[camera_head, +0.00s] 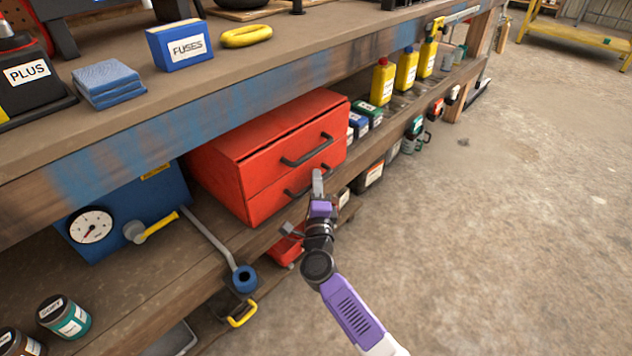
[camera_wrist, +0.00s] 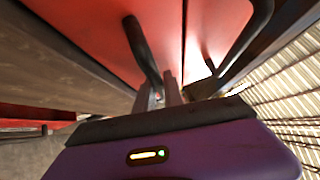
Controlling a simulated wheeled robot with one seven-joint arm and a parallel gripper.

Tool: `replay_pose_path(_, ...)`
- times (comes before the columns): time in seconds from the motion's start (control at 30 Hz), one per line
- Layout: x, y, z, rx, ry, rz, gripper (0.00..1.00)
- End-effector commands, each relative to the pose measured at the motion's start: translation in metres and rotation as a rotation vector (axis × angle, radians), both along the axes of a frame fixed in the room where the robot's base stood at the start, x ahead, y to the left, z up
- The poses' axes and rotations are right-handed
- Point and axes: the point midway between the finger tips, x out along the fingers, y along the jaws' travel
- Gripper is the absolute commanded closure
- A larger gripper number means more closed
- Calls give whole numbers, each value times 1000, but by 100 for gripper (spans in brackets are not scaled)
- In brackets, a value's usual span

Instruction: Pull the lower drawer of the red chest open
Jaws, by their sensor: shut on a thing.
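The red chest (camera_head: 225,155) sits on the lower shelf of the workbench. Its front has an upper drawer (camera_head: 285,150) and a lower drawer (camera_head: 265,202), each with a dark bar handle. Both drawer fronts look about flush with the chest. My gripper (camera_head: 316,180) is at the lower drawer's handle (camera_head: 294,195), toward its right part. In the wrist view my gripper (camera_wrist: 160,92) has its fingers shut around the lower handle (camera_wrist: 141,55). The upper handle (camera_wrist: 252,42) is free to the right there. The fingers partly hide the grip.
Small boxes (camera_head: 366,112) and yellow bottles (camera_head: 382,82) stand right of the chest. A blue box with a gauge (camera_head: 91,226) is at left. A red bin (camera_head: 288,248) is below the chest. The concrete floor (camera_head: 500,220) in front is clear.

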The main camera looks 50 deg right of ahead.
Motion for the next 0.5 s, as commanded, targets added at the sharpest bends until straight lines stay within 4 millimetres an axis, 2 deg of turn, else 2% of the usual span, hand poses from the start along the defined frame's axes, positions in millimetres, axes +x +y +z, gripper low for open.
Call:
replay_pose_path(0.37,0,1,-1,1,1,2,100)
replay_pose_path(0.5,-6,1,-1,2,4,2,100)
